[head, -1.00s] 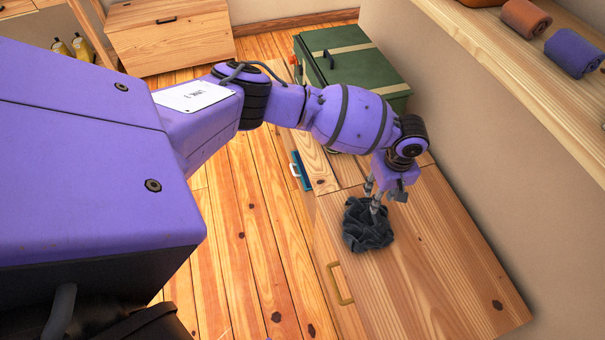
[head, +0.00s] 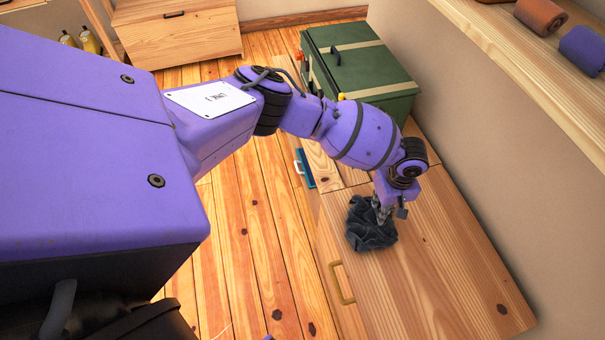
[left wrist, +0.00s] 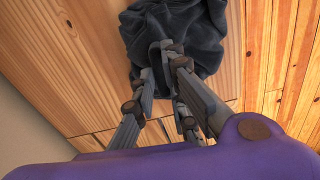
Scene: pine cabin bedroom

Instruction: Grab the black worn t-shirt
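The black worn t-shirt (head: 368,232) lies crumpled on top of a pale wooden chest (head: 430,270), near its left edge. In the left wrist view the dark cloth (left wrist: 175,25) fills the top middle. My left gripper (head: 384,217) comes down on the shirt from above. In the left wrist view its fingers (left wrist: 165,62) are close together, with a fold of the cloth pinched between the tips. The shirt still appears to rest on the chest top. My right gripper is not in view.
A green trunk (head: 365,62) stands beyond the chest. A wall shelf (head: 520,60) with rolled cloths, one brown (head: 541,14) and one purple (head: 583,48), runs along the right. Another wooden chest (head: 175,35) stands at the back. Plank floor (head: 240,230) is clear left of the near chest.

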